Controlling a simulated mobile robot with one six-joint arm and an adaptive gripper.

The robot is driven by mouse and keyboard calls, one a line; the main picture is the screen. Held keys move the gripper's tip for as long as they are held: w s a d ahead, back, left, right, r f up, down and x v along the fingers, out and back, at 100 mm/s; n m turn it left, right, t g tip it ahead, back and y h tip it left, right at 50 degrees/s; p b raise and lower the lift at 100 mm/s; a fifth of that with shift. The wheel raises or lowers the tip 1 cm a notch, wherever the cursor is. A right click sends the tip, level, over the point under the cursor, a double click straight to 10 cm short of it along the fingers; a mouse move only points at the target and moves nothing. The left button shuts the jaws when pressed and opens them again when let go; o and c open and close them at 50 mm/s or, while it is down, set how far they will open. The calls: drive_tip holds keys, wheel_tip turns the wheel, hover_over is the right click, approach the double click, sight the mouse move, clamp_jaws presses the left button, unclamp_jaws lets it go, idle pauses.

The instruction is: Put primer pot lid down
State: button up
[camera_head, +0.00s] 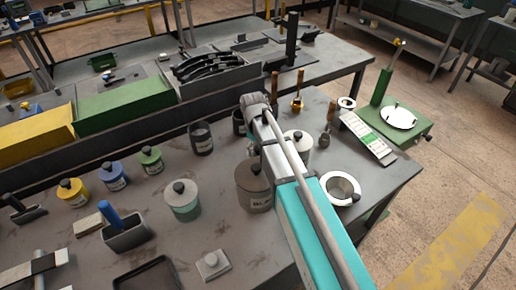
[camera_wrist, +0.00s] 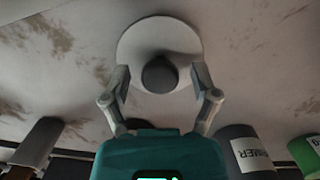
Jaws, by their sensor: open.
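The primer pot lid (camera_wrist: 160,38), a pale round disc with a dark knob, appears in the wrist view lying knob up on the stained grey bench. My gripper (camera_wrist: 160,76) is open, with one finger on each side of the knob; visible gaps separate the fingers from it. The primer pot (camera_wrist: 246,152), dark grey with a white PRIMER label, is at the lower right of the wrist view. In the head view it seems to be the dark grey, open-topped pot (camera_head: 200,139).
A green lidded pot (camera_head: 151,161) stands beside the primer pot, with blue (camera_head: 113,176) and yellow (camera_head: 73,194) pots further left. A brown pot (camera_head: 254,190) and a white-and-green pot (camera_head: 184,205) stand nearer. The stained bench top around the lid is clear.

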drive_tip(key=shift+r, duration=0.15)
wheel_tip(320, 180, up, 12)
drive_tip(key=w+a+p, duration=0.1)
drive_tip(key=p, duration=1.1)
idle(1.0)
drive_tip(key=s+d+m, duration=0.1)
drive_tip(key=s+d, duration=0.1)
drive_tip(key=d, duration=0.1)
drive_tip(key=s+d+m, duration=0.2)
drive_tip(key=d, duration=0.2)
drive_tip(key=s+d+m, duration=0.1)
drive_tip(key=s+d, duration=0.1)
drive_tip(key=d, duration=0.2)
drive_tip(key=shift+s+d+y, duration=0.25)
drive_tip(key=shift+s+y, duration=0.05)
drive_tip(key=shift+s, duration=0.1)
drive_tip(key=s+d+m+t, duration=0.1)
drive_tip(key=s+d+m, duration=0.4)
drive_tip(key=s+d, duration=0.2)
drive_tip(key=shift+s+d, duration=0.25)
drive_tip(key=shift+d, duration=0.75)
